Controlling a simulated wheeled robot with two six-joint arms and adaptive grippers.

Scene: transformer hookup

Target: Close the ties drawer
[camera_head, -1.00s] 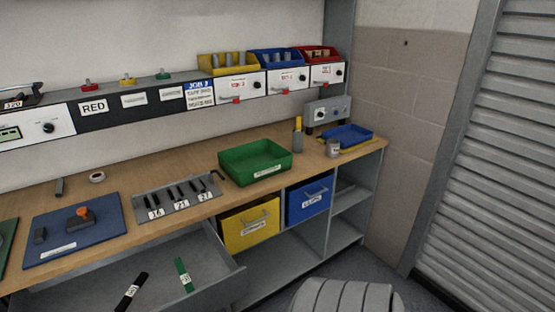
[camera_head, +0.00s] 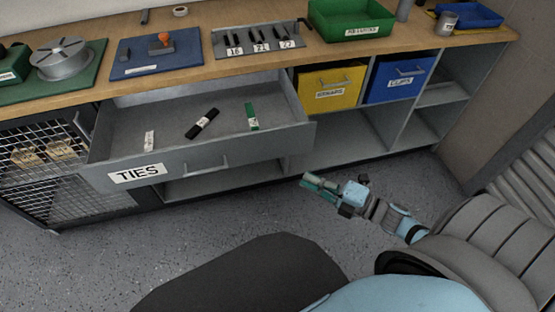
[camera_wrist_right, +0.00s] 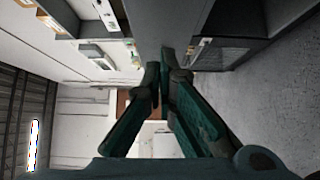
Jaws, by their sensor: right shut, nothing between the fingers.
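The grey ties drawer (camera_head: 95,178) stands pulled out from under the bench in the head view, with a "TIES" label (camera_head: 137,171) on its front. A bar handle (camera_head: 206,168) sits at the middle of the front. Inside lie a white tie bundle (camera_head: 150,140), a black one (camera_head: 202,124) and a green one (camera_head: 252,117). My right gripper (camera_head: 308,182) is shut and empty, to the right of the drawer front and apart from the handle. Its fingertips meet in the right wrist view (camera_wrist_right: 165,63). My left gripper is not in view.
The bench top (camera_head: 196,77) holds a blue mat (camera_head: 190,62), a tool rack and a green bin (camera_head: 350,30). Yellow (camera_head: 330,88) and blue (camera_head: 400,78) boxes sit in the shelf right of the drawer. A wire-mesh compartment (camera_head: 45,160) is at left. The floor before the drawer is clear.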

